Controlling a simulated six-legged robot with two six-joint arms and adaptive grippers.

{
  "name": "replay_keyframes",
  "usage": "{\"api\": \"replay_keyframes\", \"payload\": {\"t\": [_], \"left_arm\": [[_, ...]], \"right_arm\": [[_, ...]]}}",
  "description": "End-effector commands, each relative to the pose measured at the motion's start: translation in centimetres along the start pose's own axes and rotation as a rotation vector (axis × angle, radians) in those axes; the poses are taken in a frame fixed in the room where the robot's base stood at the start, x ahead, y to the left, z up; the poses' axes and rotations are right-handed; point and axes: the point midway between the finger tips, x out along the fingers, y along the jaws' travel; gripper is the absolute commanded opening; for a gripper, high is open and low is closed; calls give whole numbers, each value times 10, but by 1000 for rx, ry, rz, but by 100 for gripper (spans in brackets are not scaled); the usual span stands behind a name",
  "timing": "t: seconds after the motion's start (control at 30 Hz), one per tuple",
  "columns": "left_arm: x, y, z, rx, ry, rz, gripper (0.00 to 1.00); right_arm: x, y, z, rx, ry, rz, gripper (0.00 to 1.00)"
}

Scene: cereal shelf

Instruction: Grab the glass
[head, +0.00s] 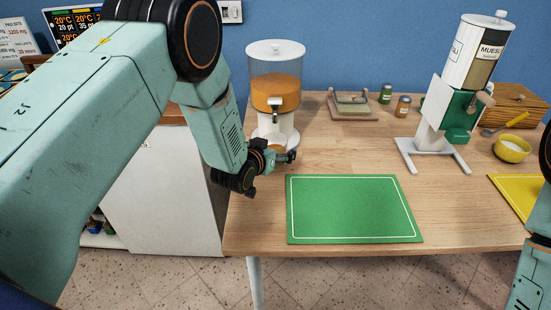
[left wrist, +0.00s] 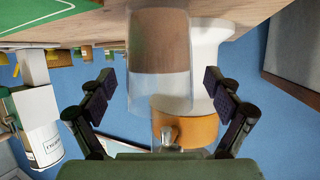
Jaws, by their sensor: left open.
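The clear glass (left wrist: 158,85) shows in the left wrist view, which appears upside down. It stands between the two spread fingers of my left gripper (left wrist: 159,92), with a visible gap on both sides. The juice dispenser (left wrist: 203,127), with orange liquid, is behind it. In the head view, my left gripper (head: 271,172) is low in front of the dispenser (head: 274,90), near the table's left end. I cannot make out the glass there; the gripper and arm seem to cover it. Part of my right arm shows at the right edge, but its gripper does not.
A green mat (head: 350,208) lies bare on the wooden table (head: 380,150), right of the gripper. A muesli dispenser (head: 463,90), a yellow bowl (head: 511,149) and a yellow mat (head: 518,190) are at the right.

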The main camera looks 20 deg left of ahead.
Motion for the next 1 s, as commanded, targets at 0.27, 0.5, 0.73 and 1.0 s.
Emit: {"api": "replay_keyframes", "payload": {"t": [0.27, 0.5, 0.73, 1.0], "left_arm": [[8, 1, -1, 0, 0, -1, 91], [8, 2, -1, 0, 1, -1, 77], [8, 2, -1, 0, 1, -1, 57], [8, 2, 0, 0, 0, -1, 35]], "right_arm": [[1, 0, 0, 0, -1, 0, 40], [1, 0, 0, 0, 0, 0, 40], [1, 0, 0, 0, 0, 0, 40], [1, 0, 0, 0, 0, 0, 40]]}}
